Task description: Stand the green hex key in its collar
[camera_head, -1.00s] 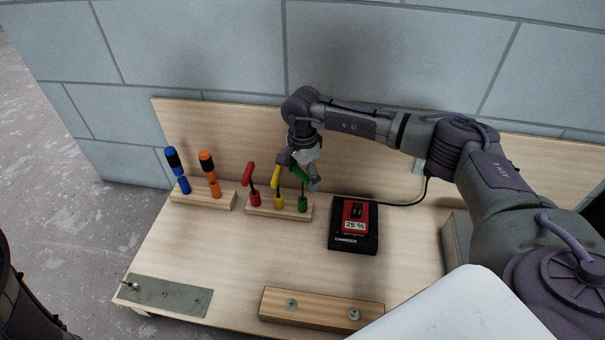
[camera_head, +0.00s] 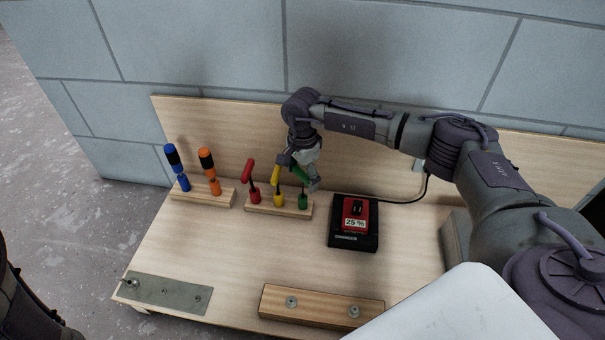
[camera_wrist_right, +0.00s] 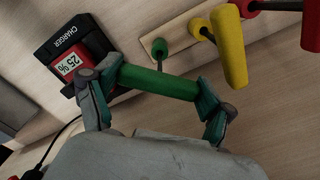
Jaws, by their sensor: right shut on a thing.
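The green hex key (camera_head: 299,173) has a thick green handle, which also shows in the right wrist view (camera_wrist_right: 160,83). My right gripper (camera_head: 300,171) is shut on this handle, one finger at each end. A thin dark shaft runs from the handle down to the green collar (camera_head: 303,203) at the right end of a wooden strip. The collar also shows in the right wrist view (camera_wrist_right: 158,47). The shaft's tip seems to meet the collar; how deep it sits cannot be told. My left gripper is out of view.
Beside it on the strip (camera_head: 262,211) stand a yellow key (camera_head: 275,175) and a red key (camera_head: 249,171) in their collars. A black charger (camera_head: 340,243) with a red battery is close at right. Blue and orange screwdrivers stand at left. A wooden backboard rises behind.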

